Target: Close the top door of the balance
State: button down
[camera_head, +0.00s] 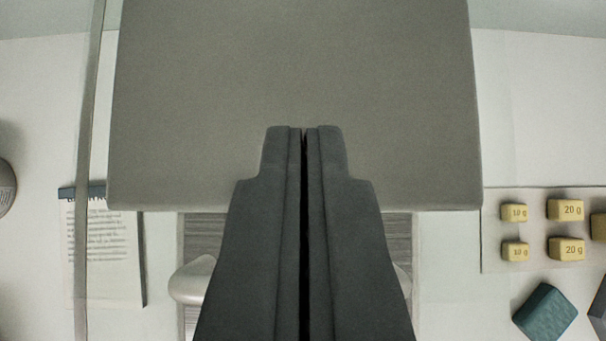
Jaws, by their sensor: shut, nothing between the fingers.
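My gripper (304,130) is shut and empty, pointing up the picture in the middle. Its dark fingers lie over the lower edge of a wide plain grey panel (300,60), which seems to be part of the balance. I cannot tell whether this panel is the top door, or whether the fingers touch it. Below the panel a grey streaked surface (205,235) shows on both sides of my gripper, with a pale rounded part (190,283) at its left. My gripper hides the middle of this area.
A thin grey bar (90,130) runs up the left side. A notebook (105,250) lies at the left, with a rounded grey object (5,188) at the far left edge. At the right, yellow weights (567,209) sit on a pale mat (493,230), near a teal block (545,311).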

jog(key=shift+s+f, duration=0.15)
jog(key=shift+s, duration=0.55)
jog(key=shift+s+f, duration=0.1)
jog(key=shift+s, duration=0.55)
jog(key=s, duration=1.9)
jog(key=shift+s+d, duration=0.3)
jog(key=shift+d, duration=0.1)
jog(key=shift+f, duration=0.1)
jog(key=shift+w, duration=0.1)
notch_tip(320, 180, up, 8)
jog(key=s, duration=0.3)
jog(key=s+d+f+t, duration=0.8)
jog(key=s+d+f, duration=0.2)
jog(key=s, duration=0.3)
jog(key=shift+d+f+t, duration=0.35)
jog(key=shift+d+t, duration=0.05)
jog(key=shift+d, duration=0.3)
